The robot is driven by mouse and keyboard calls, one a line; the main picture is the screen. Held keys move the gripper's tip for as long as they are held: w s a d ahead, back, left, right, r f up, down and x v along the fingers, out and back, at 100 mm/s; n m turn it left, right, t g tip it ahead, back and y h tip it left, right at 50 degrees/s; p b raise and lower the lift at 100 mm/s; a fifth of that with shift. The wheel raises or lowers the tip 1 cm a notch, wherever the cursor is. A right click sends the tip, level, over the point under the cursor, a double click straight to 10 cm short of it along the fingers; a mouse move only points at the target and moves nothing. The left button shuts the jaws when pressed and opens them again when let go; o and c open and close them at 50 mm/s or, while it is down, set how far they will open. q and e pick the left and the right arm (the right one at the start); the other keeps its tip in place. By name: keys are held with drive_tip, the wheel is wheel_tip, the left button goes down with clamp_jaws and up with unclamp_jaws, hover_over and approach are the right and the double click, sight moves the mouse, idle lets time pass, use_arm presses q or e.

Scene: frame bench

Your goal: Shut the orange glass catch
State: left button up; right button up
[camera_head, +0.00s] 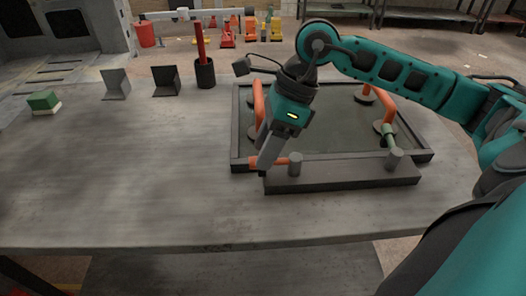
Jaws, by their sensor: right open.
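A dark rectangular frame (240,130) lies on the bench, with a dark greenish pane (330,125) inside it. An orange bar (258,102) stands at its left side, partly behind my right gripper. A short orange bar (282,161) meets a grey post (295,168) at the front left. Another orange bar (385,104) runs along the right side, near a green-banded piece and a second grey post (394,158). My right gripper (265,164) is open and points down at the frame's front left corner, beside the short orange bar; I cannot tell whether they touch. My left gripper is out of view.
A green and white block (44,102), two dark angled brackets (116,84) (166,81) and a dark cup with a red rod (204,73) stand on the bench (130,180) at left. The bench's left and front are mostly clear.

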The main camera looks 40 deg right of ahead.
drive_tip(key=shift+x, duration=0.8)
drive_tip(key=shift+c, duration=0.3)
clamp_jaws()
